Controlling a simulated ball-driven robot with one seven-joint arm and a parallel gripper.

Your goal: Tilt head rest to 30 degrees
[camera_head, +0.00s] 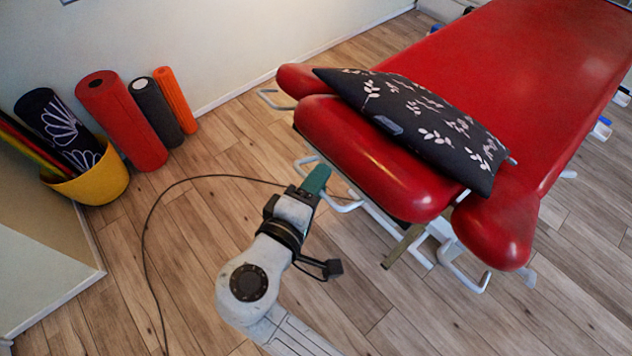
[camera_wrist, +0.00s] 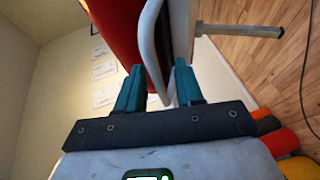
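The red padded head rest (camera_head: 375,170) is at the near end of the red treatment table (camera_head: 520,70); its exact angle is hard to tell. A white tubular bar (camera_head: 347,208) loops out below its near edge. My gripper (camera_head: 318,176), with teal fingers, is at this bar, just below the cushion edge. In the wrist view, the fingers (camera_wrist: 159,72) are apart, with the white bar (camera_wrist: 150,45) showing in the gap between them. I cannot tell whether either finger touches it. The red cushion (camera_wrist: 115,28) is beside it.
A dark leaf-patterned pillow (camera_head: 425,125) lies across the head rest. Red side pads (camera_head: 497,230) flank it. A thin cable (camera_head: 150,215) runs over the wooden floor. A yellow basket (camera_head: 95,183) and foam rollers (camera_head: 122,120) stand at the left wall.

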